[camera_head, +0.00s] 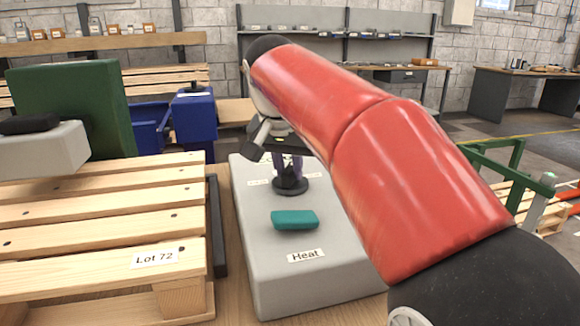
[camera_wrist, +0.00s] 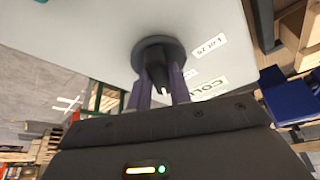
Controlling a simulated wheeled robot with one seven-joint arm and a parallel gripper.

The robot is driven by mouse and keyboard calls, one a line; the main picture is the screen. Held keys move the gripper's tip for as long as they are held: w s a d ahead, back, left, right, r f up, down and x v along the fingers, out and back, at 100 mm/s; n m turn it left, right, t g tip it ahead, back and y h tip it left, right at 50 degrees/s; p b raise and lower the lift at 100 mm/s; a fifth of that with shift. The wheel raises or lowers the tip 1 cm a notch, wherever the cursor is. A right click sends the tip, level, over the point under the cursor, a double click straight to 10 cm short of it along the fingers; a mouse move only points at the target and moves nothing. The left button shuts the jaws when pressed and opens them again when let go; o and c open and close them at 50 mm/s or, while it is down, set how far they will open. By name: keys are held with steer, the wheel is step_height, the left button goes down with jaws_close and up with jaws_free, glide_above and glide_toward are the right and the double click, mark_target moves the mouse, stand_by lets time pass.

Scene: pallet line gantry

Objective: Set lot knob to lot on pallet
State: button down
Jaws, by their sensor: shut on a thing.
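The lot knob (camera_head: 290,187) is black with a round base and stands on the far part of a grey console (camera_head: 262,270). My gripper (camera_head: 289,167) is above the knob, with its purple fingers shut on it. In the wrist view, the fingers (camera_wrist: 160,92) lie on both sides of the knob (camera_wrist: 148,50), and a white mark shows on it. Small labels sit around the knob; one (camera_wrist: 208,44) seems to read Lot 75, but its digits are unclear. The wooden pallet (camera_head: 90,240) at left bears a label (camera_head: 154,258) reading Lot 72.
A teal handle (camera_head: 295,219) with a Heat label (camera_head: 306,256) sits on the console's near part. A green block (camera_head: 70,100) and a grey block with a black top (camera_head: 42,150) are at the pallet. Blue bins (camera_head: 190,122) stand behind. My red arm crosses the right side.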

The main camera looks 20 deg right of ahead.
steer(key=m, duration=0.2)
steer(key=m+g+h, duration=0.1)
steer(key=m, duration=0.2)
steer(key=shift+w+a+m+g+h, duration=0.15)
steer(key=shift+a+m+g+h, duration=0.05)
steer(key=shift+m+g+h, duration=0.1)
stand_by(0.4)
steer(key=c, duration=1.3)
jaws_free()
steer(key=v, duration=0.7)
steer(key=shift+a+r, duration=0.1)
steer(key=shift+r, duration=0.3)
